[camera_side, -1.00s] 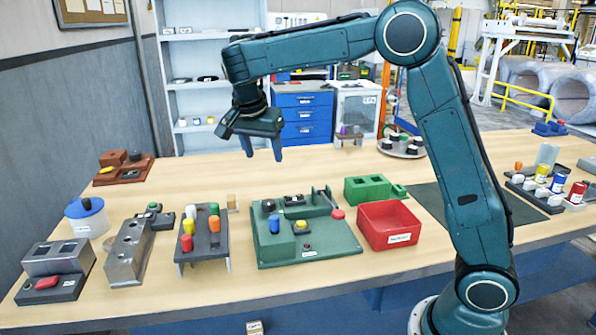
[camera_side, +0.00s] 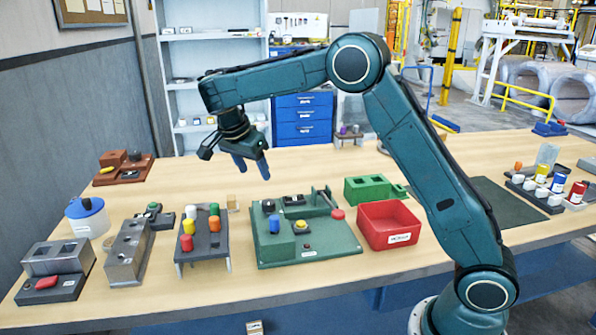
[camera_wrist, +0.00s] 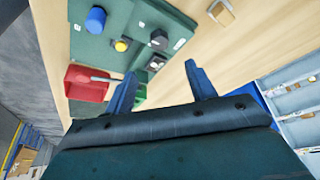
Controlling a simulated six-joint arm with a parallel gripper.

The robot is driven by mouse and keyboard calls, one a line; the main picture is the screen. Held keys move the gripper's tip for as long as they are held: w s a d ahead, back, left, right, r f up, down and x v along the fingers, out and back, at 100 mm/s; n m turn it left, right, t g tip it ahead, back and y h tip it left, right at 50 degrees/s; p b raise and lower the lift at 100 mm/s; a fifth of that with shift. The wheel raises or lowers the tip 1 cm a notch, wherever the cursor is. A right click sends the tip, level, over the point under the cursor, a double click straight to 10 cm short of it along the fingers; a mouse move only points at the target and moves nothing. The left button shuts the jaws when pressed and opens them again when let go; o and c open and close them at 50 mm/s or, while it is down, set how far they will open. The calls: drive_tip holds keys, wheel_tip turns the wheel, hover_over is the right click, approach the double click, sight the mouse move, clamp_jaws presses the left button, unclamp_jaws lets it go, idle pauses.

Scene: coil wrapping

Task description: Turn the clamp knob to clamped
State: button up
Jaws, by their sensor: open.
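The green fixture (camera_side: 335,244) stands mid-table. It carries a black knob (camera_side: 268,206), a blue cylinder (camera_side: 274,224), a yellow button (camera_side: 301,226) and a lever with a red ball end (camera_side: 337,214). The black knob also shows in the wrist view (camera_wrist: 159,39), as do the blue cylinder (camera_wrist: 95,19) and the yellow button (camera_wrist: 121,45). No label I can read says which is the clamp knob. My gripper (camera_side: 253,167) is open and empty, tilted, above the table behind the fixture. In the wrist view its open fingers (camera_wrist: 158,72) point toward the fixture, apart from the black knob.
A red bin (camera_side: 388,226) stands right of the fixture, with a green block (camera_side: 367,189) behind it. A dark rack with coloured pegs (camera_side: 203,246) is to the left. A small wooden block (camera_side: 232,202) lies between. The table behind the fixture is clear.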

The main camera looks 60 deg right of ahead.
sight(268, 202)
drive_tip(key=x, duration=1.2)
drive_tip(key=shift+f, duration=0.25)
drive_tip(key=shift+c, duration=0.5)
drive_tip(key=c, duration=0.9)
